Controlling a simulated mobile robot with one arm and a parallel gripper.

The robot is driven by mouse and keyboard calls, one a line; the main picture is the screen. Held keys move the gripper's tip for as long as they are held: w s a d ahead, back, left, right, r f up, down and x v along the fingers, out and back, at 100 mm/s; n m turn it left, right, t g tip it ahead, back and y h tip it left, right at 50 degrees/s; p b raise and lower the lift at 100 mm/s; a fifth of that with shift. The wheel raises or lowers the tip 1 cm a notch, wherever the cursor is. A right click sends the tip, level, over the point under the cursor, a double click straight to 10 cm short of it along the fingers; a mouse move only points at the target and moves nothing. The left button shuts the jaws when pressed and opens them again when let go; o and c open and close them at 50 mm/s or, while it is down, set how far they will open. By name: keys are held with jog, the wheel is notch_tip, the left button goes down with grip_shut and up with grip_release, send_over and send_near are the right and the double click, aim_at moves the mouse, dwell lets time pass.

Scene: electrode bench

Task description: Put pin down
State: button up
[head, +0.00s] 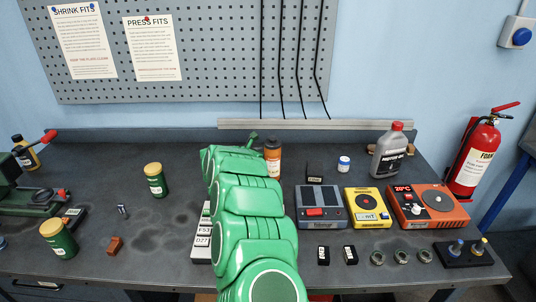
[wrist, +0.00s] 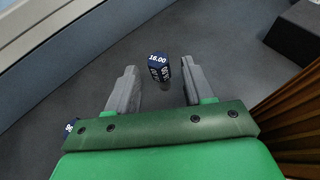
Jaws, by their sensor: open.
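My gripper (wrist: 159,72) is open in the wrist view, with its two grey fingers apart. I cannot tell whether this block is the pin. In the head view my arm hides the fingers. A small metal cylinder (head: 122,209), possibly a pin, stands on the left of the bench (head: 95,180).
Behind my arm stands an orange-brown bottle (head: 273,158). Grey (head: 321,201), yellow (head: 367,205) and orange (head: 429,204) devices fill the right.

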jog(key=shift+v, duration=3.85)
